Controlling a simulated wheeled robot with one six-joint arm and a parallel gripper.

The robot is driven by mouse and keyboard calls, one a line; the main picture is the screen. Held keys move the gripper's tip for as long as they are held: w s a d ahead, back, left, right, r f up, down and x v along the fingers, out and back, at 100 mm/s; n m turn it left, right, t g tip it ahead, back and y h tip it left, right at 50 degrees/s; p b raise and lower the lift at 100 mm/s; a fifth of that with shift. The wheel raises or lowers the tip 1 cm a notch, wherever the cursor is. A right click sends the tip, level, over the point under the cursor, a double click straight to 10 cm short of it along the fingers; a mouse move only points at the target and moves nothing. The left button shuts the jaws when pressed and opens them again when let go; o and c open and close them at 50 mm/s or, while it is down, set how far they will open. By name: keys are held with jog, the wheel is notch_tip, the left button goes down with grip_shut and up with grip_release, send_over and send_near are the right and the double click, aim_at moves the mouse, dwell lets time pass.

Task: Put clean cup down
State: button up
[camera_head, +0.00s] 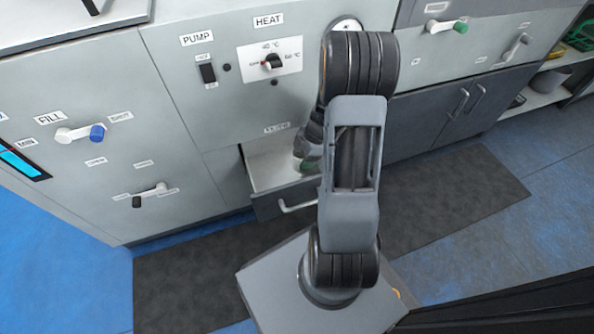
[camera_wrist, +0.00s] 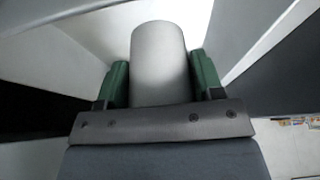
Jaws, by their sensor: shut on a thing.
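The cup (camera_wrist: 160,62) is a plain light grey cylinder in the wrist view. It sits between the two green fingers of my gripper (camera_wrist: 162,88), which are shut on it. In the head view my gripper (camera_head: 308,165) shows only in part beside my arm, inside the opening of a pulled-out drawer (camera_head: 262,172). The cup is hidden there by my arm. White surfaces lie around the cup in the wrist view. I cannot tell whether the cup touches the drawer's floor.
The drawer's front with its handle (camera_head: 298,207) stands out below the grey cabinet (camera_head: 225,110). Valve handles, blue (camera_head: 97,132) and green (camera_head: 460,27), stick out from the panels. A dark mat (camera_head: 180,285) lies on the blue floor. An open shelf (camera_head: 545,95) is at the right.

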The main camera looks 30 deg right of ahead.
aim_at(296, 168)
jog(key=shift+w+a+f+b, duration=0.25)
jog(key=shift+a+f, duration=0.15)
jog(key=shift+f, duration=0.2)
jog(key=shift+w+a+f+b, duration=0.2)
jog(key=shift+a+f, duration=0.15)
jog(key=shift+f, duration=0.25)
jog(key=shift+w+a+f+b, duration=0.1)
jog(key=shift+f+b, duration=0.8)
jog(key=shift+f, duration=0.7)
jog(key=shift+f+b, duration=0.25)
jog(key=shift+b, duration=0.1)
jog(key=o, duration=1)
jog(key=shift+r, duration=0.1)
